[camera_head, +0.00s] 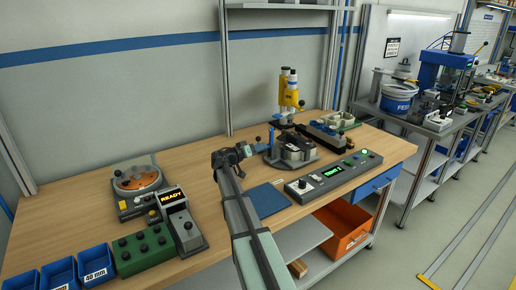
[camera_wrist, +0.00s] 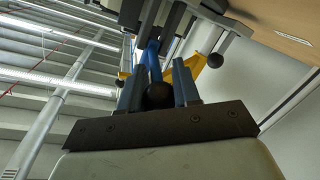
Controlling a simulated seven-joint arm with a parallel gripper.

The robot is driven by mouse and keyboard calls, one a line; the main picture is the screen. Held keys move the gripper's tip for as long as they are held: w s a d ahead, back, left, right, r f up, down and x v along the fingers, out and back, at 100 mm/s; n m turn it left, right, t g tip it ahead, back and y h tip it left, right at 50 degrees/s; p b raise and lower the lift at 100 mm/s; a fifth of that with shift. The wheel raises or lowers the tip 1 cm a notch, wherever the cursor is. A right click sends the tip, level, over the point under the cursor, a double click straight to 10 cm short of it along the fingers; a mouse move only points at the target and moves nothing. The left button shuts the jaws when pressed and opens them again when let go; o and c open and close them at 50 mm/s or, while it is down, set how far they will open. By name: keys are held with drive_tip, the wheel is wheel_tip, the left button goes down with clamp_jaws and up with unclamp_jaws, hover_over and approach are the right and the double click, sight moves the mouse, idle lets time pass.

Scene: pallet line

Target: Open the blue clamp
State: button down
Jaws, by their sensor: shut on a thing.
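The blue clamp (camera_wrist: 153,62) shows in the wrist view as a blue lever rising away from my fingers, with a black ball knob (camera_wrist: 158,96) at its near end. My gripper (camera_wrist: 159,88) is shut on this knob, one finger on each side. In the head view my gripper (camera_head: 248,151) is at the left side of a round dark fixture (camera_head: 291,151) on the bench. The clamp's base and its contact with the workpiece are too small or hidden to tell.
A yellow-and-white press (camera_head: 289,92) stands behind the fixture. A control box (camera_head: 334,173) and a blue mat (camera_head: 268,199) lie in front.

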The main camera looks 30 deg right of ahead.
drive_tip(key=shift+f, duration=0.1)
drive_tip(key=c, duration=0.8)
unclamp_jaws()
drive_tip(key=v, duration=1.3)
drive_tip(key=shift+a, duration=0.4)
drive_tip(key=shift+w, duration=0.1)
